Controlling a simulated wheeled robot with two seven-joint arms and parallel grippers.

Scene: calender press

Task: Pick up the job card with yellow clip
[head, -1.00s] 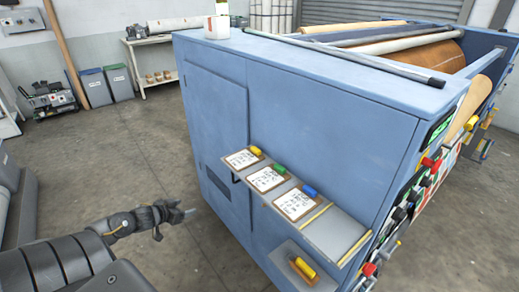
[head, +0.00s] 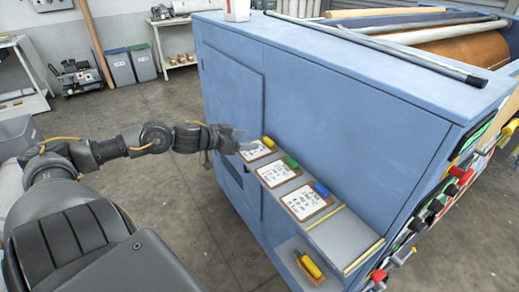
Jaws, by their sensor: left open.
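The job card with yellow clip (head: 257,151) lies at the far left end of a narrow grey shelf (head: 340,240) on the blue machine's side. Its yellow clip (head: 268,142) is on its upper right edge. My left gripper (head: 237,143) is open at the card's left side and covers part of it. I cannot tell whether they touch. A card with a green clip (head: 278,173) and a card with a blue clip (head: 305,203) lie farther along the shelf. My right gripper is out of view.
The blue machine body (head: 340,120) rises right behind the shelf. A lower shelf holds a yellow-handled tool (head: 309,266). Levers and knobs (head: 460,176) stick out on the machine's right face. The floor left of the machine is open.

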